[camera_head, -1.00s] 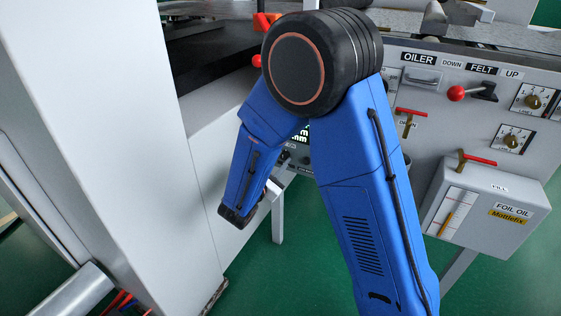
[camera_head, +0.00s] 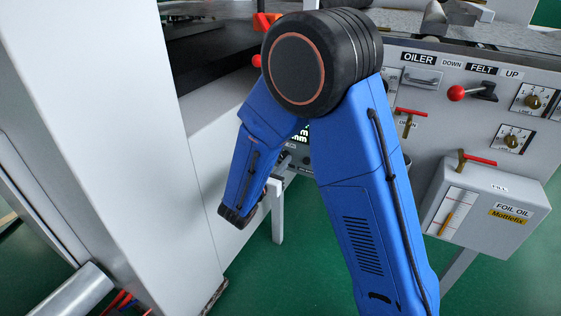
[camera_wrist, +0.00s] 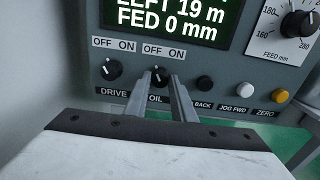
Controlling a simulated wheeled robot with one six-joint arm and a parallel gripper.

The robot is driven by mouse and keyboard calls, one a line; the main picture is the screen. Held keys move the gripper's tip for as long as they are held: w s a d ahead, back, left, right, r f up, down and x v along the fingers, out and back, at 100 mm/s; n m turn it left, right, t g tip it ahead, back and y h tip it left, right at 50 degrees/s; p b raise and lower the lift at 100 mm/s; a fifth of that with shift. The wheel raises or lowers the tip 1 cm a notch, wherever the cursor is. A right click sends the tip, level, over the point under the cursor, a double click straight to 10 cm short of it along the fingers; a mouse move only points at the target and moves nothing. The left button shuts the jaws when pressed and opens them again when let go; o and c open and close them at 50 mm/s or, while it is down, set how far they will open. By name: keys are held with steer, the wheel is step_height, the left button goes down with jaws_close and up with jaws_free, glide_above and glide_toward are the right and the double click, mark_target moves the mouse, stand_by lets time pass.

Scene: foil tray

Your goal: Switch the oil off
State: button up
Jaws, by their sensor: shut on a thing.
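The black OIL knob (camera_wrist: 159,75) is on the grey control panel in the wrist view, below its OFF and ON labels and above the word OIL. My gripper (camera_wrist: 160,82) has its two grey fingers on either side of this knob and is shut on it. The fingers partly cover the knob's sides. I cannot tell for sure which label its pointer faces. In the head view, my blue arm hides most of this panel and the knob.
The DRIVE knob (camera_wrist: 112,70) is close on the left. A black BACK button (camera_wrist: 204,83), a white JOG FWD button (camera_wrist: 245,90) and a yellow ZERO button (camera_wrist: 280,96) are to the right. A display (camera_wrist: 175,22) is above. The foil oil box (camera_head: 490,205) stands right of my arm.

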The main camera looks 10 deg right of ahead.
jaws_close()
steer(key=o, duration=1.1)
jaws_free()
steer(key=shift+c, duration=0.2)
steer(key=v, duration=1.7)
steer(key=shift+s, duration=0.2)
steer(key=shift+a, duration=0.1)
